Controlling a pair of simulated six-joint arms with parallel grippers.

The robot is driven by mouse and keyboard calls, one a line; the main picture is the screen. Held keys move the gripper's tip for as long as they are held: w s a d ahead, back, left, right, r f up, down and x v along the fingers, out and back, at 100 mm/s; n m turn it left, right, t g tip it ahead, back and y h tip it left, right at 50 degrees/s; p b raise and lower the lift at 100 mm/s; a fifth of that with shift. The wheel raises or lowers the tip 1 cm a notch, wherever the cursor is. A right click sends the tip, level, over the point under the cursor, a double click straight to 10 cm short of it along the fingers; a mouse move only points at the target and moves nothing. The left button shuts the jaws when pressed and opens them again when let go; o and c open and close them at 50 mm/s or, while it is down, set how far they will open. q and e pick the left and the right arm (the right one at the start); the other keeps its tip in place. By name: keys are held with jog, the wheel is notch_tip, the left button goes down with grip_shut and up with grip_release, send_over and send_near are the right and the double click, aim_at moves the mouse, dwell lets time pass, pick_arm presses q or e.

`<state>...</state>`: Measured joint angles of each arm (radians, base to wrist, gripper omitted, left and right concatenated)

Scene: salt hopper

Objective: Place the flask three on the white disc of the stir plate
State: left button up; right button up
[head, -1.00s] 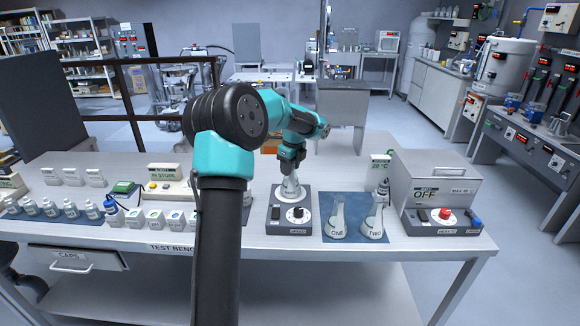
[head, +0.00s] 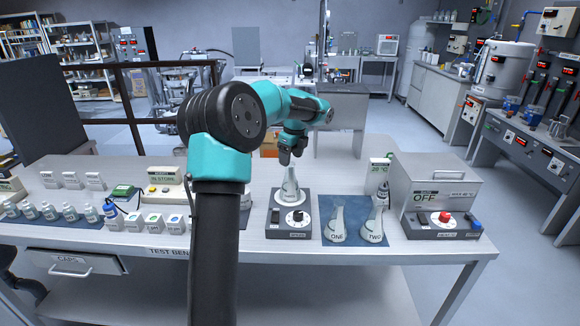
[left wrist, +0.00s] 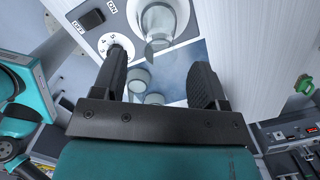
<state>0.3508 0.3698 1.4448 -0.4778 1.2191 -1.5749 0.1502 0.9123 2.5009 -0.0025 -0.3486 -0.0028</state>
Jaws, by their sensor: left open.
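Flask three (head: 290,188), a clear conical flask, stands upright on the white disc of the stir plate (head: 288,229). In the left wrist view the flask (left wrist: 160,22) stands on the pale disc, beyond the fingertips. My left gripper (head: 291,158) is just above the flask's neck, open and empty. Its two dark fingers (left wrist: 160,62) are spread apart in the left wrist view, clear of the flask. The stir plate's dial (head: 296,217) faces the front. I do not see my right gripper.
Flasks ONE (head: 338,227) and TWO (head: 374,221) stand on a blue mat (head: 355,236) right of the stir plate. A grey box reading OFF (head: 436,190) is farther right. Several small bottles and labelled boxes (head: 145,222) fill the bench's left part.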

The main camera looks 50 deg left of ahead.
pick_arm(q)
jog(key=r, duration=0.6)
jog(key=shift+w+d+r, duration=0.1)
jog(key=shift+d+r, duration=0.1)
jog(key=shift+d, duration=0.2)
